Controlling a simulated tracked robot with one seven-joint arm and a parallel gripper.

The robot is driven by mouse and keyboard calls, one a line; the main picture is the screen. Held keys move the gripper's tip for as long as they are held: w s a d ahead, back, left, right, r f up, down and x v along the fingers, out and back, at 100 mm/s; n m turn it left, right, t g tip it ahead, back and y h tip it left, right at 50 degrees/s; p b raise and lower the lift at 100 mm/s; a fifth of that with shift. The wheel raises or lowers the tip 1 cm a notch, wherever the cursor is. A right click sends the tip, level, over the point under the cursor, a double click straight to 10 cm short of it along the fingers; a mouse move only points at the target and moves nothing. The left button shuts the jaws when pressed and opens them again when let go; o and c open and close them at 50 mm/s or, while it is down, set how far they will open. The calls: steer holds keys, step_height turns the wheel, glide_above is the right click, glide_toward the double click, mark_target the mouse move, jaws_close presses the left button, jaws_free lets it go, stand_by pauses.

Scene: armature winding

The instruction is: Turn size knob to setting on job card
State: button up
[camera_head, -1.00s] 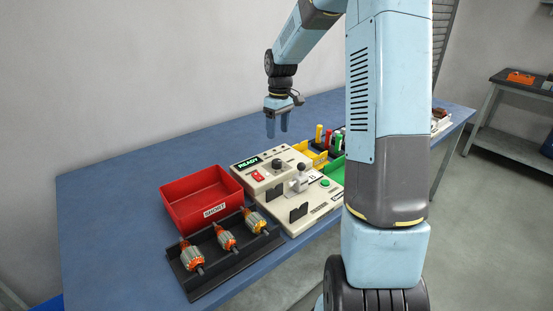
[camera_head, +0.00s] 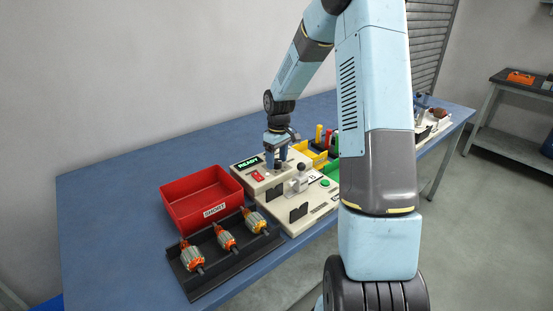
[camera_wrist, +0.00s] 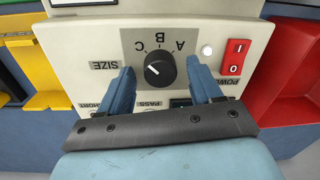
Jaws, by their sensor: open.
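My gripper (camera_wrist: 163,78) is open, with one blue finger on each side of the knob and gaps showing. In the head view my gripper (camera_head: 277,161) is low over the cream test machine (camera_head: 265,187), and its fingers largely hide the knob. A small white card (camera_head: 312,177) on the machine appears to read B.
The machine's screen (camera_head: 248,163) reads READY. A red power switch (camera_wrist: 232,57) and white lamp (camera_wrist: 206,49) sit beside the knob. A red SHORT bin (camera_head: 190,190) and a black rack (camera_head: 205,285) with three armatures stand at left. Yellow and green bins are behind and right.

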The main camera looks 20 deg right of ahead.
steer(key=shift+c, duration=0.3)
steer(key=c, duration=1)
steer(key=shift+m, duration=0.4)
steer(key=m, duration=0.3)
steer(key=shift+m, duration=0.3)
steer(key=shift+m+t, duration=0.3)
steer(key=shift+m, duration=1.8)
steer(key=o, duration=1.1)
steer(key=shift+c, duration=0.2)
